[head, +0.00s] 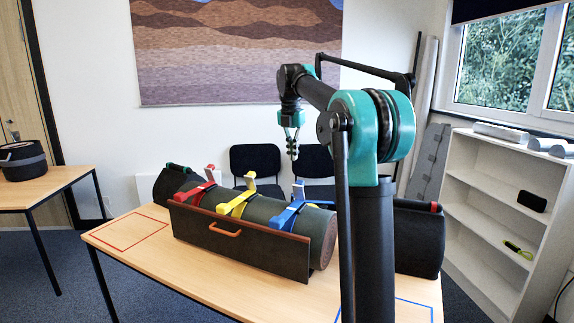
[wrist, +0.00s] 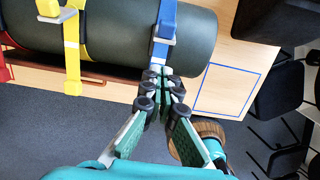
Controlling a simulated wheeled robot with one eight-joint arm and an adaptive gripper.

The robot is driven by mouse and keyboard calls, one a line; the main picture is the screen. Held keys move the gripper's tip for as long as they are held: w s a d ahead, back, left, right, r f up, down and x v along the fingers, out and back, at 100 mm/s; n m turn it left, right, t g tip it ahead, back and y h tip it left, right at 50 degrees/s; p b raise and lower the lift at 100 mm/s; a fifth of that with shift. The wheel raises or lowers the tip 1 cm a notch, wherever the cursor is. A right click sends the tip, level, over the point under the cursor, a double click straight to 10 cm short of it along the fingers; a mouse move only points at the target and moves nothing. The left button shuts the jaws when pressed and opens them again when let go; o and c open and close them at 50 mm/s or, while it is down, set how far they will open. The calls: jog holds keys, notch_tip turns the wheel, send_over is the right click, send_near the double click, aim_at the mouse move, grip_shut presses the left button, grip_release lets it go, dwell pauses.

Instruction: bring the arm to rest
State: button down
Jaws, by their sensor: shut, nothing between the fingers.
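My gripper (head: 292,154) is shut and empty. It hangs pointing down above the table in the head view, below the raised arm. In the wrist view the fingertips (wrist: 164,76) meet in front of the blue strap's lower end; I cannot tell how far apart they are. A dark green cylinder (head: 262,211) lies along the table behind a dark panel (head: 240,243) with an orange handle. A red strap (head: 194,193), a yellow strap (head: 238,201) and a blue strap (head: 292,213) lie across it. The blue strap also shows in the wrist view (wrist: 166,22).
The table (head: 122,259) has a red outlined square at left and a blue one (wrist: 230,90) at right. A dark bag (head: 418,242) stands behind my arm. Chairs (head: 255,163) stand behind the table, and a white shelf (head: 478,210) stands at right.

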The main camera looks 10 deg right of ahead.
jog(key=s+d+f+m+t, duration=0.1)
jog(key=s+f+m, duration=0.8)
jog(key=s+f, duration=0.3)
jog(key=s+d+f+m+t, duration=0.1)
jog(key=s+d+f+m, duration=0.1)
jog(key=s+f+m, duration=0.8)
jog(key=s+d+f+m+t, duration=0.1)
jog(key=s+f+m, duration=0.9)
jog(key=s+f, duration=0.3)
jog(key=shift+s+d+f+y, duration=0.3)
jog(key=shift+s+y, duration=0.1)
jog(key=shift+s, duration=0.1)
